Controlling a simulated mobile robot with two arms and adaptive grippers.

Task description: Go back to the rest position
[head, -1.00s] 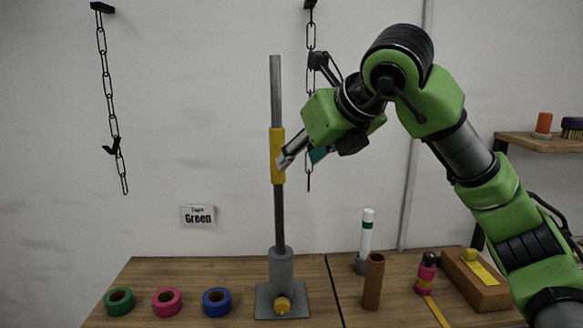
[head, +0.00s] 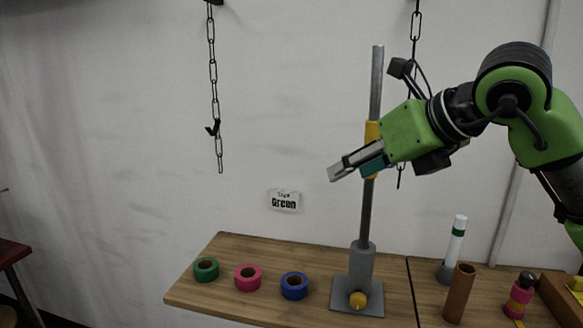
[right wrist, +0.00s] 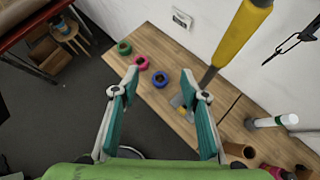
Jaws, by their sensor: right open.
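My right gripper (head: 336,173) is raised in front of the grey upright pole (head: 376,85) and points left, its fingertips past the pole in the picture. In the right wrist view its two teal-lined fingers (right wrist: 163,85) are spread wide with nothing between them. The yellow sleeve (head: 371,135) on the pole is partly hidden behind the gripper. Whether gripper and pole touch, I cannot tell. My left gripper is in neither view.
Green (head: 206,269), pink (head: 248,277) and blue (head: 294,285) tape rolls lie on the wooden table (head: 225,250). The pole's base (head: 357,297), a brown tube (head: 459,293), a white tube (head: 455,240) and a pink bottle (head: 520,295) stand to their right. Chains (head: 213,80) hang behind.

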